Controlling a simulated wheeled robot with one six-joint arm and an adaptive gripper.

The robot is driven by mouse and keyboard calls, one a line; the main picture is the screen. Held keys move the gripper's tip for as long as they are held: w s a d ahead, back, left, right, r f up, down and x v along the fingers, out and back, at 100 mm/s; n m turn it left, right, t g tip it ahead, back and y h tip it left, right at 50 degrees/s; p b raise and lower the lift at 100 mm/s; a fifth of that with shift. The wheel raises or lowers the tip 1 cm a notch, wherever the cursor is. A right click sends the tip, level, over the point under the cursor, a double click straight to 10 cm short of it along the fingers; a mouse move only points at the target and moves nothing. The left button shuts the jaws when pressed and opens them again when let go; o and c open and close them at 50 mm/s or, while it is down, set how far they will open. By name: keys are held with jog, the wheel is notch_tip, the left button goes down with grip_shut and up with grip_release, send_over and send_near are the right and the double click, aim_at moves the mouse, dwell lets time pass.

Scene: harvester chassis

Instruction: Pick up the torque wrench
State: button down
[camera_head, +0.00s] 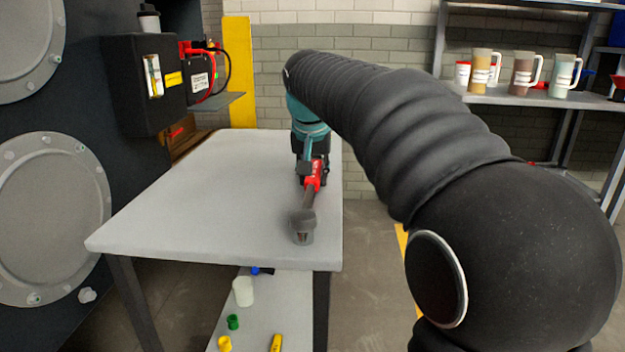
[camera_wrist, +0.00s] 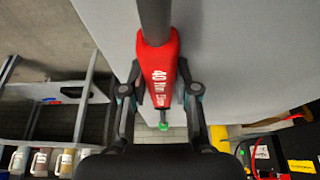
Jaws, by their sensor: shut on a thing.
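The torque wrench (camera_head: 311,187) has a red grip and a dark shaft ending in a grey head. In the head view it points toward the front of the grey table (camera_head: 190,190), near the right edge. My gripper (camera_head: 306,170) is shut on the red grip. In the wrist view the red grip of the wrench (camera_wrist: 158,72) lies between the two fingers of my gripper (camera_wrist: 159,92), with white lettering up. A green tip shows at its end. I cannot tell whether the wrench touches the table.
The rest of the tabletop is clear. A lower shelf (camera_head: 262,315) holds a white cup (camera_head: 243,291) and small coloured items. A black box with red cables (camera_head: 200,80) stands at left, by the chassis. Mugs (camera_head: 523,73) stand on a rack at right.

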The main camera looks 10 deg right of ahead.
notch_tip(320, 180, up, 4)
jog(key=shift+p, duration=0.5)
jog(key=s+d+r, duration=0.6)
jog(key=d+r, duration=0.1)
jog(key=d, duration=0.3)
jog(key=shift+p, duration=0.45)
jog(key=c, duration=1.7)
grip_release()
grip_shut()
jog(key=shift+d, duration=0.1)
